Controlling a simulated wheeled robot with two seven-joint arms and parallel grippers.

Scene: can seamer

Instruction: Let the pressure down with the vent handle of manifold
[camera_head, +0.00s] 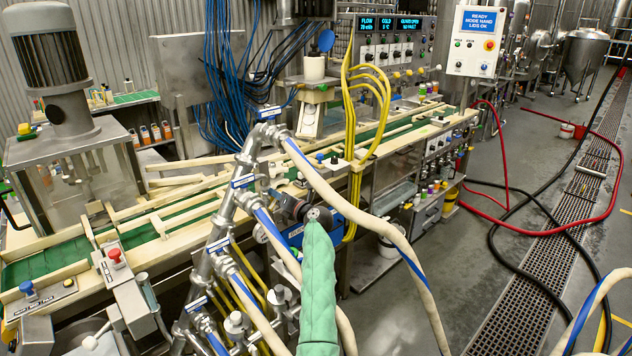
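The manifold (227,210) is a slanted grey metal pipe with several side branches, blue-and-white labels and pale hoses, standing in front of the conveyor. My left arm reaches up from the bottom in a green sleeve. My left gripper (287,207) is a small dark shape at the end of that arm, just right of the manifold's middle. Its fingers are too small and dark to tell whether they are open or shut, or whether they touch the manifold. My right gripper is not in view.
Pale hoses (375,222) arch from the manifold across the front. Yellow hoses (353,190) hang close on the right. The conveyor (190,215) runs behind. A control box (474,42) reads "READY MODE HAND LIDS OK". Open floor (440,270) lies right, with red and black hoses.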

